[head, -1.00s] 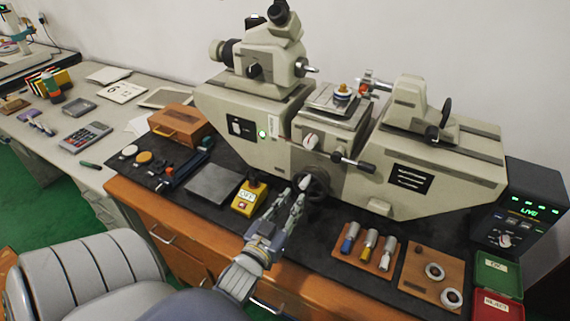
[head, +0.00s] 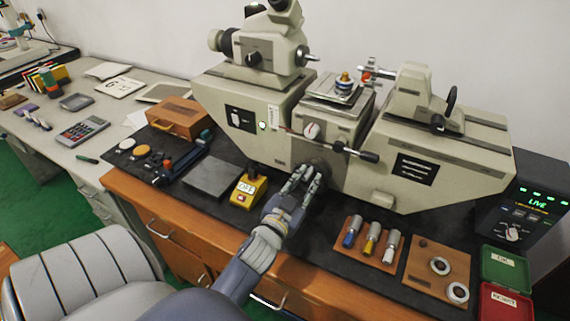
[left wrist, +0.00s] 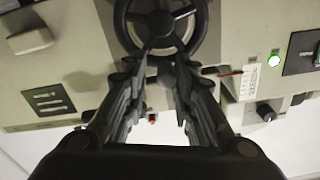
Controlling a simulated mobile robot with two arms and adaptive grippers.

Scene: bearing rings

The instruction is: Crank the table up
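The measuring machine's small table (head: 325,97) is at the machine's middle, with a small stacked gauge or ring piece (head: 344,84) on it. Below it, low on the machine's front, is a dark handwheel (head: 322,172), partly hidden by my left gripper (head: 307,175). In the left wrist view the black spoked wheel (left wrist: 188,13) is at the top centre. The left gripper's two fingers (left wrist: 160,75) are apart and point at the wheel's lower rim. I cannot tell whether they touch it. My right gripper is not in view.
A yellow box (head: 248,190) and a grey plate (head: 209,177) lie left of the wheel. A wooden holder (head: 368,245) with several plugs, a board with rings (head: 437,270) and green and red trays (head: 505,268) stand right. A lever (head: 355,152) projects above the wheel.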

